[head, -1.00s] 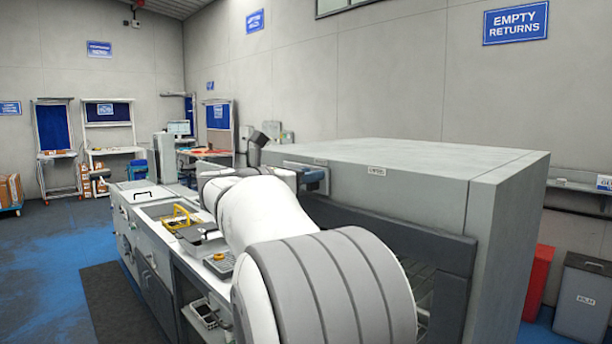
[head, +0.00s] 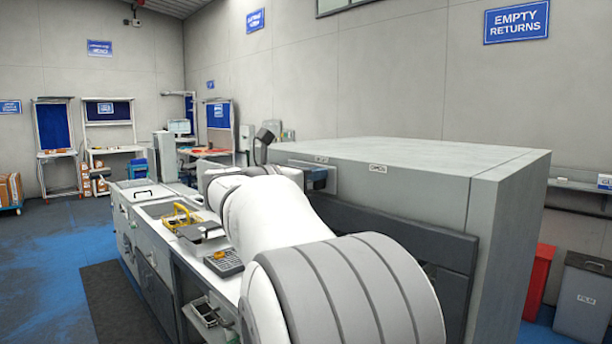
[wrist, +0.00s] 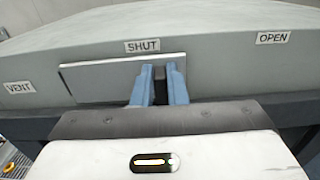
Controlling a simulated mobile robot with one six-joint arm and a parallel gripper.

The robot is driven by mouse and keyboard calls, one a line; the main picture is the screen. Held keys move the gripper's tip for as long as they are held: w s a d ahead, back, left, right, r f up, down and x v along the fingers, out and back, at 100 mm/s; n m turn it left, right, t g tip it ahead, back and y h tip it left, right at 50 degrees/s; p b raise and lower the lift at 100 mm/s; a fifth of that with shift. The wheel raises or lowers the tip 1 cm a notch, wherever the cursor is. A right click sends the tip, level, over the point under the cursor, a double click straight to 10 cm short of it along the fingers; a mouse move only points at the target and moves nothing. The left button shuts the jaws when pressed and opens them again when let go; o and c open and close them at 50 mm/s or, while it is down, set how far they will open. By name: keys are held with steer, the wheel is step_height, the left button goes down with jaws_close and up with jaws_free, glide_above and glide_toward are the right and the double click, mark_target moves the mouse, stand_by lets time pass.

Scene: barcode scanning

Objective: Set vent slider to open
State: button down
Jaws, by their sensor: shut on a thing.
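The vent slider's dark tab (wrist: 160,86) stands between the two blue fingers of my gripper (wrist: 160,80), which is shut on it. The tab is just below and slightly right of the SHUT label (wrist: 142,46). The OPEN label (wrist: 272,38) is well to the right, and the VENT label (wrist: 18,87) is at the far left. A pale flat plate (wrist: 95,82) runs left from behind the fingers. In the head view my gripper (head: 318,178) is small against the grey machine's side, and the tab cannot be made out.
The large grey machine housing (head: 400,158) fills the right of the head view. A red bin (head: 538,280) and a grey bin (head: 583,300) stand at the far right.

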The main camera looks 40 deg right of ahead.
steer(key=s, duration=0.4)
steer(key=s+b, duration=0.1)
steer(key=s, duration=0.4)
steer(key=s+d+b, duration=0.1)
steer(key=s, duration=0.3)
steer(key=shift+s, duration=0.2)
steer(key=c, duration=1.5)
jaws_free()
steer(key=shift+s+d, duration=0.1)
steer(key=shift+s, duration=0.1)
steer(key=shift+o, duration=0.3)
steer(key=shift+w, duration=0.15)
steer(key=shift+a, duration=0.55)
steer(key=a+b, duration=0.1)
steer(key=a, duration=0.5)
steer(key=shift+s+a, duration=0.35)
steer(key=shift+a, duration=0.05)
